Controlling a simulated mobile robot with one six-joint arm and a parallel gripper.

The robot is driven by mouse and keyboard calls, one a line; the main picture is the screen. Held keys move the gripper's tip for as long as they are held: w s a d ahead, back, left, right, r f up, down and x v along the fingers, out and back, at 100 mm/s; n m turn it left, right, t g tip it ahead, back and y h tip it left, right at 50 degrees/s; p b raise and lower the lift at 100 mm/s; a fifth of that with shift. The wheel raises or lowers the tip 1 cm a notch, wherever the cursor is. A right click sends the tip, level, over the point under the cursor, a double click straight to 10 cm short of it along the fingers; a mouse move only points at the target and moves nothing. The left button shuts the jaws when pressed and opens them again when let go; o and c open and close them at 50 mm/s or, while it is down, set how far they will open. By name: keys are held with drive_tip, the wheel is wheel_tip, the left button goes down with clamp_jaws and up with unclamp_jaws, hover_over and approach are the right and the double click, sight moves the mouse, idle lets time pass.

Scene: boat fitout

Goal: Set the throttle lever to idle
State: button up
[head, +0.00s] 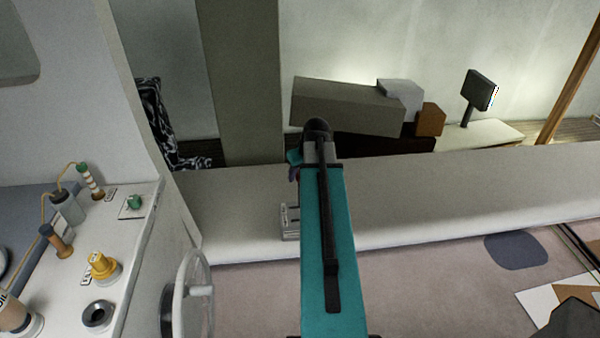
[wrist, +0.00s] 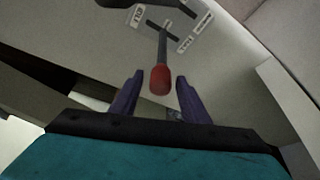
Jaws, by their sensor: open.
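The throttle lever (wrist: 160,80) shows in the wrist view as a grey shaft with a red knob. Its shaft rises from a slotted plate with small labels (wrist: 194,34); the label wording is too small to read surely. My gripper (wrist: 159,75) is open, with one purple finger on each side of the red knob and a gap visible on both sides. In the head view my teal arm covers the lever, and only a bit of purple finger (head: 293,173) shows beside it.
Boxes (head: 345,105) and a small screen (head: 480,90) sit at the back.

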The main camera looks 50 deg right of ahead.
drive_tip(key=shift+f, duration=0.1)
drive_tip(key=shift+c, duration=0.5)
clamp_jaws()
